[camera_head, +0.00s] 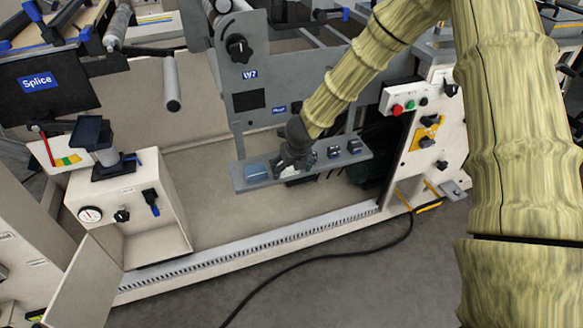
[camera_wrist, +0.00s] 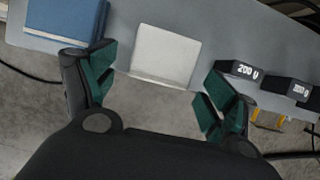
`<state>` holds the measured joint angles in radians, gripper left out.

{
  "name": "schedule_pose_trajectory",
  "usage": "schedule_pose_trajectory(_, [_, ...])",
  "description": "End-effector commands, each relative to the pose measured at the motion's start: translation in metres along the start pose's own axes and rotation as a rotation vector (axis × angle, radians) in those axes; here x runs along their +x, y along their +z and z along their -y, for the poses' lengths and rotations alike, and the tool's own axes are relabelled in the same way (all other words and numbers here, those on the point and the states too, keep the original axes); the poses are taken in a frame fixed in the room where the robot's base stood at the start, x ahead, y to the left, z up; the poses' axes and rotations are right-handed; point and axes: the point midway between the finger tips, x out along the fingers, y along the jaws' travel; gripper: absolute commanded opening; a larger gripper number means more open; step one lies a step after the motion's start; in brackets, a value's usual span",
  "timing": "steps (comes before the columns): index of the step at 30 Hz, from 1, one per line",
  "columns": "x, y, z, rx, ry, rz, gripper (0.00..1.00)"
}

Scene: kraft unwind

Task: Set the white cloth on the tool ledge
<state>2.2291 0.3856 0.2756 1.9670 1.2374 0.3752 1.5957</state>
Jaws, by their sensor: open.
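The white cloth (camera_wrist: 166,56) lies folded in a square on the grey tool ledge (camera_wrist: 215,25), its near edge close to the ledge's front edge. In the head view the tool ledge (camera_head: 240,184) is a narrow shelf, and only a small pale bit of the cloth (camera_head: 290,173) shows under my gripper. My gripper (camera_wrist: 152,88) is open. Its two green-padded fingers are apart, one on each side of the cloth's near edge, with visible gaps to it. In the head view my gripper (camera_head: 288,165) is over the middle of the ledge.
A blue folded cloth (camera_wrist: 66,18) lies left of the white one. Two dark blocks, one marked 200 (camera_wrist: 240,72) and another beside it (camera_wrist: 287,88), sit at the right. An upright panel (camera_head: 262,100) rises behind the ledge. Open floor lies below its front.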

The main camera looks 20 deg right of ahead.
Motion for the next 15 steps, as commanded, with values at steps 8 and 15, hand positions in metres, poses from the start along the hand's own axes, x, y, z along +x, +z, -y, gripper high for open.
schedule_pose_trajectory(8, [-0.039,0.002,0.000,0.000,0.000,0.003,0.85])
schedule_pose_trajectory(15, [-0.080,0.001,0.000,0.001,0.001,0.002,0.85])
